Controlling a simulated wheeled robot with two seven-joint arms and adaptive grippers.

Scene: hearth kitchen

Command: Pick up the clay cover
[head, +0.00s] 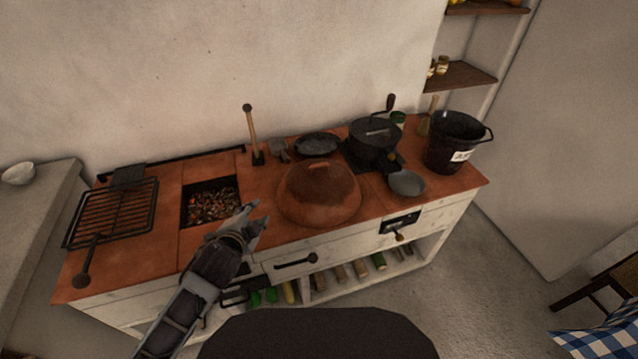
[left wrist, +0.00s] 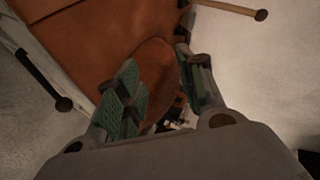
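The clay cover (head: 318,192) is a reddish-brown dome with a small raised ridge on top. It sits on the terracotta counter (head: 265,180), right of the ember pit (head: 210,204). My left gripper (head: 254,218) is at the counter's front edge, left of the cover and apart from it in the head view. Its fingers are spread and empty. In the left wrist view, the open left gripper (left wrist: 160,88) has green-padded fingers, with a rounded brown surface, apparently the clay cover (left wrist: 152,62), beyond and between them. My right gripper is not in view.
A grill rack (head: 115,212) lies at the left. A wooden-handled tool (head: 252,135) stands behind the pit. A dark pan (head: 317,145), lidded pot (head: 374,140), grey bowl (head: 406,184) and black bucket (head: 455,142) stand behind and right of the cover.

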